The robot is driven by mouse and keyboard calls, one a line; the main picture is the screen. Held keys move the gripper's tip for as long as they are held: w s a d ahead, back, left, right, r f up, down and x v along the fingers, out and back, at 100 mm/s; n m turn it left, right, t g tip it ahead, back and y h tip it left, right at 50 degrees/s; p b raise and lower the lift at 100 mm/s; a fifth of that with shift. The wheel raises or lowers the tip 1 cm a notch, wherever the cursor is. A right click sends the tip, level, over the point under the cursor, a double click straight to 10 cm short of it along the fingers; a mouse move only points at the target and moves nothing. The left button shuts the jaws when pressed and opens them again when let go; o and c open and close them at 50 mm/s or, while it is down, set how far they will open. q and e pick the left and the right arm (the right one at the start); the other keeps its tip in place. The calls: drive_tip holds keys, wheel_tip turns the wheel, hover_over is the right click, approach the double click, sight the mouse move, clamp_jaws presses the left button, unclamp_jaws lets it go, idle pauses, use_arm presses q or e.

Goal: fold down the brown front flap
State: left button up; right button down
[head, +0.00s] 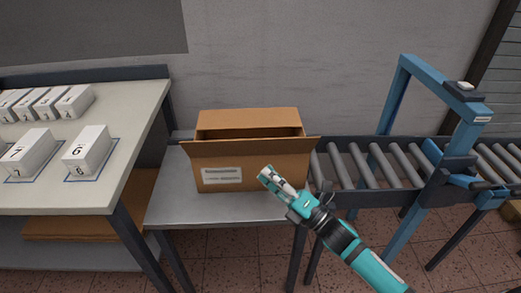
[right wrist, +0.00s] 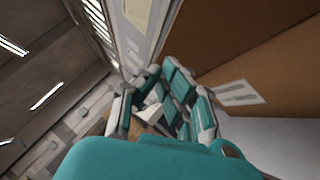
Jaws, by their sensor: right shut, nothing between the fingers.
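An open brown cardboard box (head: 270,172) stands on a grey metal table, with a white label (head: 222,175) on its front. Its brown front flap (head: 245,147) sticks out along the top front edge, wider than the box. The back flap (head: 248,117) stands up behind the opening. My right gripper (head: 266,175) is shut and empty, in front of the right part of the box front, below the flap edge. In the right wrist view its fingers (right wrist: 165,100) are beside brown cardboard (right wrist: 245,45); I cannot tell whether they touch. My left gripper is not in view.
The grey table (head: 175,205) has bare room left of the box. A roller conveyor (head: 360,165) with a blue frame (head: 393,95) adjoins on the right. A pale table (head: 110,185) on the left holds several numbered white boxes (head: 87,148).

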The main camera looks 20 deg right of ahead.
drive_tip(key=w+r+p, duration=0.1)
drive_tip(key=w+r, duration=0.2)
drive_tip(key=w, duration=0.3)
drive_tip(key=shift+a, duration=0.35)
